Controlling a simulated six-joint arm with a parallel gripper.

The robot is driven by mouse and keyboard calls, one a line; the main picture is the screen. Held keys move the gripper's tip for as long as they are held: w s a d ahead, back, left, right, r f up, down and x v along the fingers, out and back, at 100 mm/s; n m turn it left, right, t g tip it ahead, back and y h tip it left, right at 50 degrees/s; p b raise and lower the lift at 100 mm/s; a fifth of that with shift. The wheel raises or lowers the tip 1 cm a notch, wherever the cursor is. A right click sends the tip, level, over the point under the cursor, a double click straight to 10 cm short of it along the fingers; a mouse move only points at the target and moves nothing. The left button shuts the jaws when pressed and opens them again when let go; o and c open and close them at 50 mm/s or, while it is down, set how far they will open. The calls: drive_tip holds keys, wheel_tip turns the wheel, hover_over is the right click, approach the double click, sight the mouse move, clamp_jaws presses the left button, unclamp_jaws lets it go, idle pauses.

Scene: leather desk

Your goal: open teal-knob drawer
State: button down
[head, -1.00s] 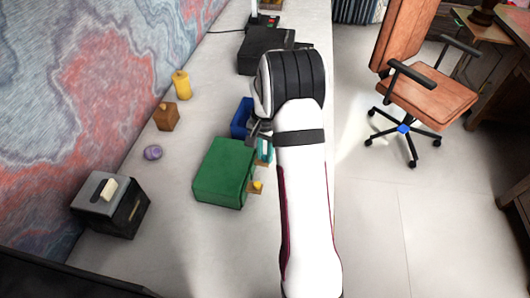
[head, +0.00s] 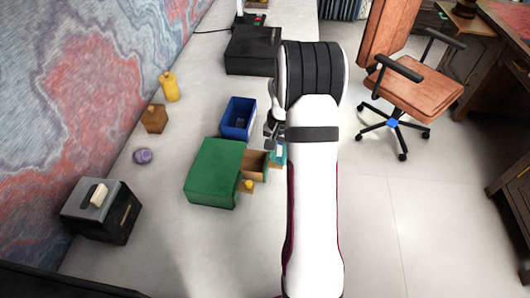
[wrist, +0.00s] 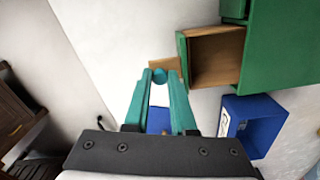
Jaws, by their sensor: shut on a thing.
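The green cabinet (head: 214,172) stands on the desk, left of my arm. Its teal-knob drawer (head: 255,164) is pulled out to the right, and its brown inside shows. The drawer's inside also shows in the wrist view (wrist: 215,57). The teal knob (wrist: 160,75) is at my fingertips, in front of a small wood-coloured front (wrist: 166,65). My gripper (wrist: 160,77) has teal fingers and is shut on the knob. In the head view my gripper (head: 275,143) is partly hidden by my arm.
A yellow knob (head: 249,184) is on the cabinet's near right side. A blue bin (head: 238,132) stands behind it, holding something grey. A black box (head: 252,50) is farther back. A yellow bottle (head: 170,87), brown block (head: 154,118), purple item (head: 143,156) and toaster-like box (head: 101,211) are left.

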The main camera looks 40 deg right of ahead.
drive_tip(key=shift+s+d, duration=0.1)
drive_tip(key=c, duration=1)
unclamp_jaws()
wheel_tip(320, 180, up, 16)
drive_tip(key=shift+f, duration=0.1)
